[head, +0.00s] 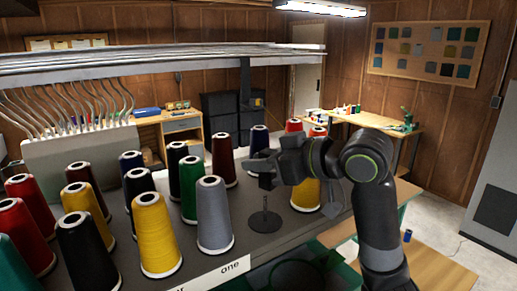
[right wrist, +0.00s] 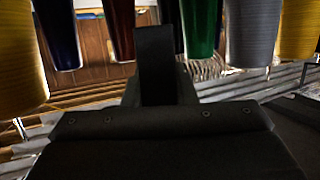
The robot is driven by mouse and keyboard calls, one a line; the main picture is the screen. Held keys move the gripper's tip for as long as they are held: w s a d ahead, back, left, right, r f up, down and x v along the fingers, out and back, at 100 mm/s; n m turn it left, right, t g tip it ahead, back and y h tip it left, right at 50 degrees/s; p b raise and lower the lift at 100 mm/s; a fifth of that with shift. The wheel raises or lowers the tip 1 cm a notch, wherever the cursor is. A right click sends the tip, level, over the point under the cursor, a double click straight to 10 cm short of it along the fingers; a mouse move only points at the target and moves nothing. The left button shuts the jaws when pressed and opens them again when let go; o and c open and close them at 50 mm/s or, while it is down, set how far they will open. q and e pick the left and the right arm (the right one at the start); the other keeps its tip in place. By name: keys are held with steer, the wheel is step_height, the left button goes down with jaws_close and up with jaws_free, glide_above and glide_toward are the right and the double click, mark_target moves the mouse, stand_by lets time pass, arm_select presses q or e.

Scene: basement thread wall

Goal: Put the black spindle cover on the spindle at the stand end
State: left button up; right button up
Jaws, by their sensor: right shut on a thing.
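My right gripper (head: 263,170) reaches in from the right over the thread stand (head: 235,255), near its front right end. It is shut on a small dark piece (head: 266,181), apparently the black spindle cover, though dark on dark hides its outline. Just below it a thin spindle (head: 265,205) stands upright on a round dark base. I cannot tell whether the held piece touches the spindle's top. In the right wrist view a black upright part (right wrist: 155,65) rises above the gripper body; whether it is finger or cover is unclear. My left gripper is out of view.
A grey cone (head: 214,215) and a yellow cone (head: 157,235) stand left of the spindle, with several more cones behind. Another yellow cone (head: 305,195) stands close to its right. A metal rail (head: 150,62) crosses above the stand. A green bin (head: 300,275) sits below the front edge.

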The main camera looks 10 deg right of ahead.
steer(key=f, duration=0.4)
steer(key=shift+w+a, duration=0.3)
steer(key=shift+w, duration=0.05)
steer(key=shift+s+f, duration=0.1)
steer(key=shift+f, duration=0.2)
steer(key=shift+d+f, duration=0.1)
steer(key=shift+f, duration=0.25)
steer(key=shift+s+f+b, duration=0.1)
steer(key=shift+f+b, duration=0.3)
steer(key=shift+f, duration=0.05)
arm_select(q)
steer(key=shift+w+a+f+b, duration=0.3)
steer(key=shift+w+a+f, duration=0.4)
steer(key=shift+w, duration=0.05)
arm_select(e)
steer(key=shift+f, duration=0.5)
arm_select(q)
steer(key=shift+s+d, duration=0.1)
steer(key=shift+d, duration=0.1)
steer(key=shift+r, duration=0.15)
arm_select(e)
steer(key=shift+f, duration=0.1)
